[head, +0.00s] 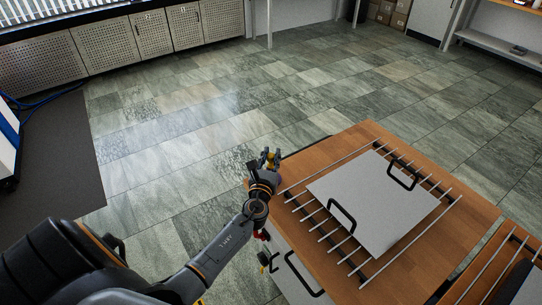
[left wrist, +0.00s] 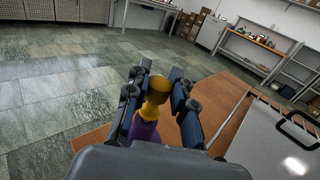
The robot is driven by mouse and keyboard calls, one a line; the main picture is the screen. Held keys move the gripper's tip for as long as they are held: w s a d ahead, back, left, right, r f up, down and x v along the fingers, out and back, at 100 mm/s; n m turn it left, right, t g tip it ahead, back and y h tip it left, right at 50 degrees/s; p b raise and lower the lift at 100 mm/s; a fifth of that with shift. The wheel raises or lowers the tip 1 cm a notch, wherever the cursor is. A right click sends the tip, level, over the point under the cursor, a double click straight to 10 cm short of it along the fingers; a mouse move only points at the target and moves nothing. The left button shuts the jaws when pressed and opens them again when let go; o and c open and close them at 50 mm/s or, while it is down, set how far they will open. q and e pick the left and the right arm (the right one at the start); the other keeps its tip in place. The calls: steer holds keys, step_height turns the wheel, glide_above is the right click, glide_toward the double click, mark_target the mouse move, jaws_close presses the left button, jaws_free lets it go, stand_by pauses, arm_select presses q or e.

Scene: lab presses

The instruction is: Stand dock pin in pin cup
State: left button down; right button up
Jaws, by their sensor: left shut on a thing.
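My left gripper (head: 270,158) is at the left edge of the wooden table, near its far left corner. In the left wrist view the left gripper (left wrist: 159,88) has its fingers on both sides of a yellow pin-like piece, which I take to be the dock pin (left wrist: 154,98). The pin has a wide round top and a narrower neck. A purple part (left wrist: 145,131) shows below it; I cannot tell whether it belongs to the pin or is the pin cup. No separate pin cup can be made out. My right gripper is not in view.
The wooden table (head: 343,145) carries a rack of metal rods with a grey plate (head: 375,215) with two black handles. Another wooden surface (head: 480,272) is at the lower right. Perforated cabinets (head: 105,42) line the back left. The tiled floor between is clear.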

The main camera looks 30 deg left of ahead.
arm_select(q)
steer(key=shift+f+b, duration=0.4)
steer(key=shift+f, duration=0.1)
steer(key=c, duration=1.1)
jaws_free()
steer(key=shift+o, duration=0.2)
steer(key=v, duration=1.2)
